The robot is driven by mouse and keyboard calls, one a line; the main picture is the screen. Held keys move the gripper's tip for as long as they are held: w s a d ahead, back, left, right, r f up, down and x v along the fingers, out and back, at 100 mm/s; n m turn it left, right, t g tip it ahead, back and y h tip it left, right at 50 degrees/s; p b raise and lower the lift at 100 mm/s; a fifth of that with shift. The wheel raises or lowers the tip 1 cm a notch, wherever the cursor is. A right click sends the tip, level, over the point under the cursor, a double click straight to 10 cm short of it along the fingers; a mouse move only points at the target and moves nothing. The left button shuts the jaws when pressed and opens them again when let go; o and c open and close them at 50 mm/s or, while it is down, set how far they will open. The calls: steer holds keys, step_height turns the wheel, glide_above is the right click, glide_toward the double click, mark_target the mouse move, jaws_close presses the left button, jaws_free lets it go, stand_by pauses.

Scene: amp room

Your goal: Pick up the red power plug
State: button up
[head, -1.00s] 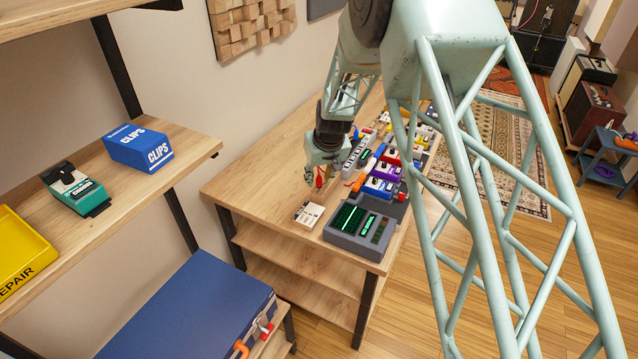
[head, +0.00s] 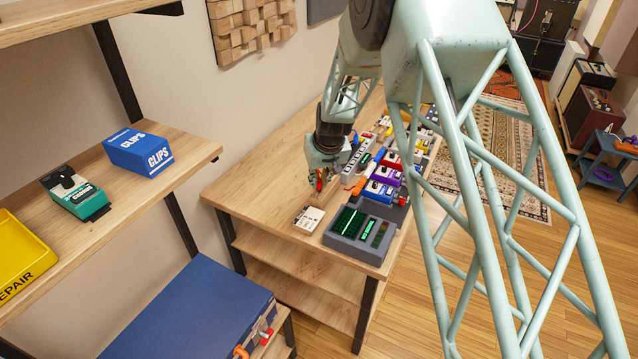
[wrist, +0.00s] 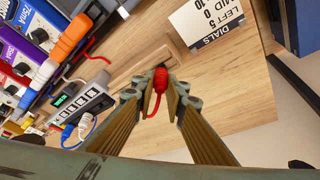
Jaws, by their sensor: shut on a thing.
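The red power plug (wrist: 160,79) is between the fingertips of my gripper (wrist: 159,83) in the wrist view. The fingers are shut on it from both sides, and a short length of red cable hangs from it. In the head view my gripper (head: 320,178) is over the near left part of the wooden bench, with a small red piece of the plug (head: 319,184) showing at its tip. Whether the plug still touches the bench or another surface cannot be told.
A white printed card (head: 309,219) and a grey device with green displays (head: 360,231) are close by. A power strip (wrist: 88,104) with white and blue plugs, an orange plug (wrist: 75,33) and several pedals crowd one side. The bench's left part (head: 262,180) is clear.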

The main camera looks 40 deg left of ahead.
steer(key=shift+r, duration=1.65)
steer(key=shift+s+d, duration=0.7)
steer(key=shift+s, duration=0.1)
steer(key=s+d+r+b, duration=0.1)
steer(key=s+d, duration=0.8)
steer(key=s, duration=0.1)
steer(key=shift+d, duration=0.3)
steer(key=shift+r, duration=0.1)
